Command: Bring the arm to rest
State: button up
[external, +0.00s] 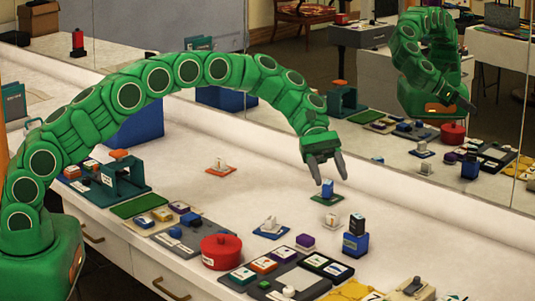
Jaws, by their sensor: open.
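My green arm arches from the lower left across the white counter. My gripper (331,178) hangs from its end, pointing down, with its two dark fingers apart. A small blue piece (327,188) on a green plate (326,199) shows at the fingertips. I cannot tell whether the fingers touch it. Nothing is clearly held.
A red lidded pot (221,252), a blue block with a black top (356,237) and a grey tray (284,277) stand toward the front. A teal press-like stand (124,175) is at left. A mirror (400,60) along the back reflects my arm.

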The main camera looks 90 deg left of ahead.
jog(key=s+d+r+m+g+y, duration=0.2)
jog(key=s+d+r+m, duration=0.35)
jog(key=s+d, duration=0.55)
jog(key=s+d+r+m+g+y, duration=0.35)
jog(key=s+d+r, duration=0.3)
jog(key=s, duration=0.75)
jog(key=s+a+f+m+y, duration=0.1)
jog(key=s+m, duration=0.4)
jog(key=s, duration=1.2)
jog(key=s+a+f+m+y, duration=0.2)
jog(key=s+m+y, duration=0.3)
jog(key=s, duration=1.1)
jog(key=shift+s+a, duration=0.4)
jog(key=shift+a, duration=0.15)
jog(key=shift+t+y, duration=0.25)
